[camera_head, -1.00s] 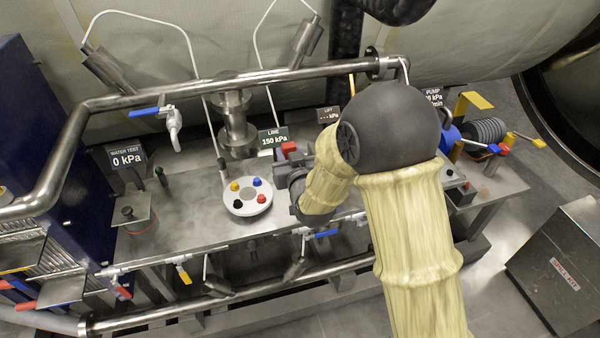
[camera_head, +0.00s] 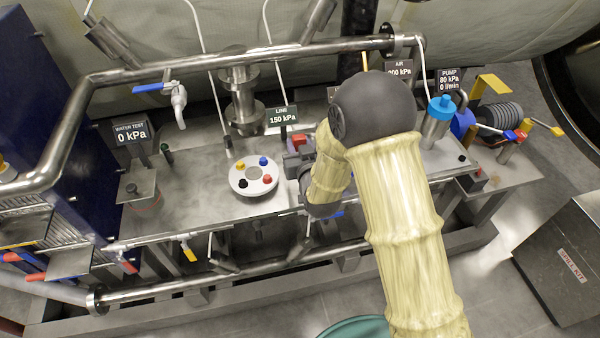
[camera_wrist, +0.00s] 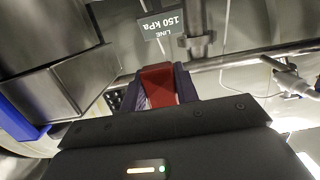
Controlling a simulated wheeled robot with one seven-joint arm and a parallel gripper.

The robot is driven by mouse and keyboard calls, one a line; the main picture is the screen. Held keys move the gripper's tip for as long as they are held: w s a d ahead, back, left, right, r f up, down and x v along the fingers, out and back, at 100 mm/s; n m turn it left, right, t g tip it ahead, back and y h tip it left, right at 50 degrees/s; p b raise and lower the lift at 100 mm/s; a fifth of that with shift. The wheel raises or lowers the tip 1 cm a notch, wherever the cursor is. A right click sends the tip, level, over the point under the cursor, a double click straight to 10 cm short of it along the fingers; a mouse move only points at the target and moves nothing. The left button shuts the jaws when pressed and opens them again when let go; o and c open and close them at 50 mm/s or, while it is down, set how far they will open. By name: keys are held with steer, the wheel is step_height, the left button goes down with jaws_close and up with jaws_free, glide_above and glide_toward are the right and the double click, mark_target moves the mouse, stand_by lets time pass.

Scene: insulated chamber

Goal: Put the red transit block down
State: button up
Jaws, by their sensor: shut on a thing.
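The red transit block (camera_wrist: 158,84) sits between my gripper's (camera_wrist: 160,92) fingers in the wrist view, and the jaws are shut on it. In the head view the red block (camera_head: 299,141) shows as a small red patch at my gripper (camera_head: 296,156), just right of the round white disc. Most of the block is hidden by the fingers and my wrist. I cannot tell whether its underside touches the bench (camera_head: 200,207).
The white disc (camera_head: 240,181) with coloured knobs stands close to the left of my gripper. A LINE 150 kPa sign (camera_head: 283,115) is behind it. A steel pipe (camera_head: 260,56) runs across above. Bare bench lies left of the disc. A blue-topped cylinder (camera_head: 437,118) stands at right.

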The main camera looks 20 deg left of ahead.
step_height(320, 180, down, 8)
steer(key=shift+w+r, duration=0.1)
steer(key=shift+f, duration=2)
steer(key=shift+f, duration=0.2)
steer(key=o, duration=1)
steer(key=shift+c, duration=0.2)
steer(key=shift+r, duration=0.15)
steer(key=shift+d, duration=0.1)
